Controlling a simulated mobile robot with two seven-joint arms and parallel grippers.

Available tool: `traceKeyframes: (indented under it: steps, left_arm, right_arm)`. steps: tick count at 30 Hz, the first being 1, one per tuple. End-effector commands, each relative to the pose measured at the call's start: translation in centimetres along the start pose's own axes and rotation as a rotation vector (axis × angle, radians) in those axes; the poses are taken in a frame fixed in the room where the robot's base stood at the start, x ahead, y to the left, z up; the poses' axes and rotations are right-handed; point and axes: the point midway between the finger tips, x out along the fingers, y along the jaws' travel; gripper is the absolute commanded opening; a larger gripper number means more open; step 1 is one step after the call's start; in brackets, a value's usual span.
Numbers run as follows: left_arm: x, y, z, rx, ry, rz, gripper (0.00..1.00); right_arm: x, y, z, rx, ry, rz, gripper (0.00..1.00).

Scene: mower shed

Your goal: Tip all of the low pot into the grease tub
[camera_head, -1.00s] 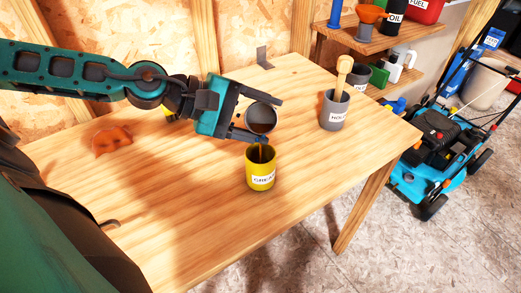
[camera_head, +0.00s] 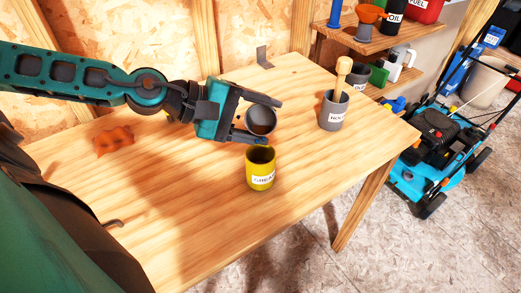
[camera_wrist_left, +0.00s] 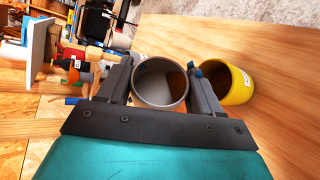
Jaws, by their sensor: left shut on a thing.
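The low pot (camera_head: 260,120) is a small grey round pot, held tilted above the table with its mouth showing. My left gripper (camera_head: 262,119) is shut on it, one finger on each side. In the left wrist view the pot (camera_wrist_left: 158,84) shows its open mouth, with a brown patch inside on the right. The grease tub (camera_head: 261,170) is a yellow labelled cup, upright on the table just below the pot. It also shows in the wrist view (camera_wrist_left: 236,85), right of the fingers. No stream shows between pot and tub. My right gripper is out of view.
A grey labelled cup (camera_head: 333,112) with a wooden-handled tool (camera_head: 342,75) stands right of the pot. An orange lump (camera_head: 113,140) lies at the table's left. Shelves with bottles (camera_head: 370,42) and a blue mower (camera_head: 435,150) are beyond the table.

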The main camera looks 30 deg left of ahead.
Motion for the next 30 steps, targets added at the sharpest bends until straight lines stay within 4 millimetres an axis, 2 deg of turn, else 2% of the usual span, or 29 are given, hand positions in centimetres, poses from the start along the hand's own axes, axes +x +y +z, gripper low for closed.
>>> traceKeyframes:
  steps: [17,30]
  left_arm:
    - [-0.09,0.08,0.15,0.035,0.012,0.015,0.33]
    - [-0.12,0.08,0.24,0.061,0.021,0.026,0.33]
  right_arm:
    - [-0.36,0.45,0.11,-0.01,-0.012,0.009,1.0]
    - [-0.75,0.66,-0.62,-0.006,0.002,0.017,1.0]
